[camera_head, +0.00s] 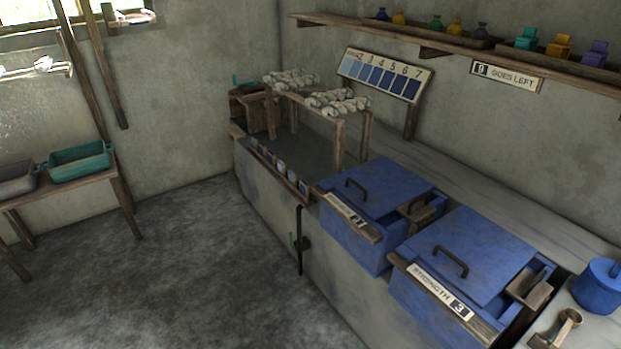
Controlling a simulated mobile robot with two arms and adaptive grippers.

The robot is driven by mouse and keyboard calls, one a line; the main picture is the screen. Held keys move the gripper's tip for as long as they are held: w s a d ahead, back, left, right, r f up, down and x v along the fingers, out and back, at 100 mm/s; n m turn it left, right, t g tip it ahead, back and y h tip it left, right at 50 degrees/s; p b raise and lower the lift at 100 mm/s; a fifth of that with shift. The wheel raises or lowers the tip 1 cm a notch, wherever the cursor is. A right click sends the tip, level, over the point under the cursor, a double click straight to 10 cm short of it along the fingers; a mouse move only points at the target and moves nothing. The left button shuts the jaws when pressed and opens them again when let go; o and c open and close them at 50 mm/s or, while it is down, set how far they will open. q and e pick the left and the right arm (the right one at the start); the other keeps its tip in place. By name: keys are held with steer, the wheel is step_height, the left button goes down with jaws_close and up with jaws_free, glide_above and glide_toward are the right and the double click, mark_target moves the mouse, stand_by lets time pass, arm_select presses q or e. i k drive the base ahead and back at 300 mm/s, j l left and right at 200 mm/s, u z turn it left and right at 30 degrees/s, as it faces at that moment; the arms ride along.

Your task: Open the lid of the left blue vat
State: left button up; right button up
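Two blue vats are set into the stone counter. The left blue vat (357,240) has a flat blue lid (385,186) lying closed on it, with a dark arched handle (356,188) near its left side. The right blue vat (417,304) also has its blue lid (475,250) down, with a dark handle (451,260) on it and a "STRENGTH 3" plate on its front. Neither of my grippers shows in the head view, so I cannot see how they stand.
A wooden rack (338,130) with pale skeins stands behind the left vat. A numbered blue shade board (383,76) leans near the wall. A blue pot (600,287) and wooden scoop (563,325) lie at right. The floor (190,270) at left is clear.

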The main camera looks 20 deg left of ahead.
mark_target(376, 188)
steer(key=u, duration=0.25)
steer(key=j+z, duration=0.1)
steer(key=z, duration=0.45)
steer(key=i+j+z, duration=0.2)
steer(key=j, duration=0.25)
steer(key=i+j+z, duration=0.2)
steer(key=j, duration=0.3)
steer(key=j+z, duration=0.2)
steer(key=j, duration=0.25)
steer(key=j+z, duration=0.2)
steer(key=j, duration=0.35)
